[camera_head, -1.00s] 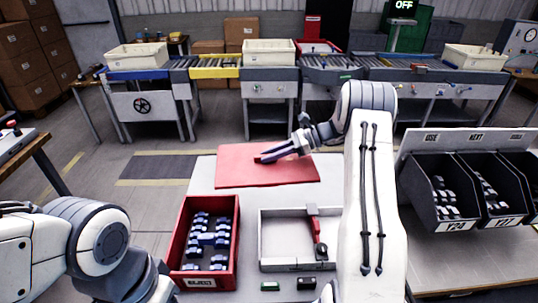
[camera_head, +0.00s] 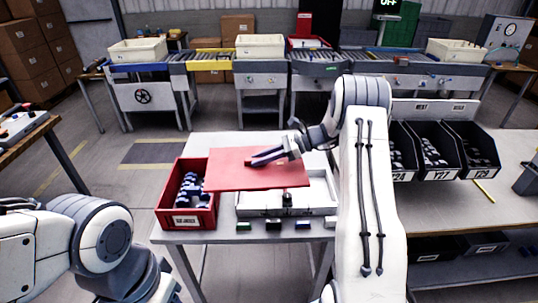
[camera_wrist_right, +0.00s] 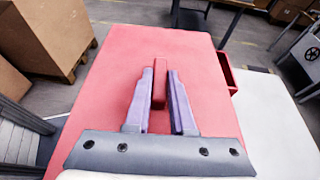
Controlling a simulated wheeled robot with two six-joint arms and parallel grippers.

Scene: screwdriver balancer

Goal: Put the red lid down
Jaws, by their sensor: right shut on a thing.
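The red lid (camera_head: 225,174) is a flat red panel. In the head view it covers the back of the red bin (camera_head: 186,220) and much of the white tray (camera_head: 322,203). I cannot tell whether it touches either rim. My right gripper (camera_head: 255,161) is shut on the lid's raised red handle. In the right wrist view, the two purple-grey fingers (camera_wrist_right: 160,88) stand on both sides of the handle, with the lid (camera_wrist_right: 110,82) spread flat beneath. My left arm shows at lower left, but its gripper is out of view.
The red bin holds several blue-and-white parts. Small green, black and blue blocks (camera_head: 273,224) lie along the table's front edge. Black bins (camera_head: 432,152) stand on a table at right. The white table (camera_head: 207,147) is bare behind the lid.

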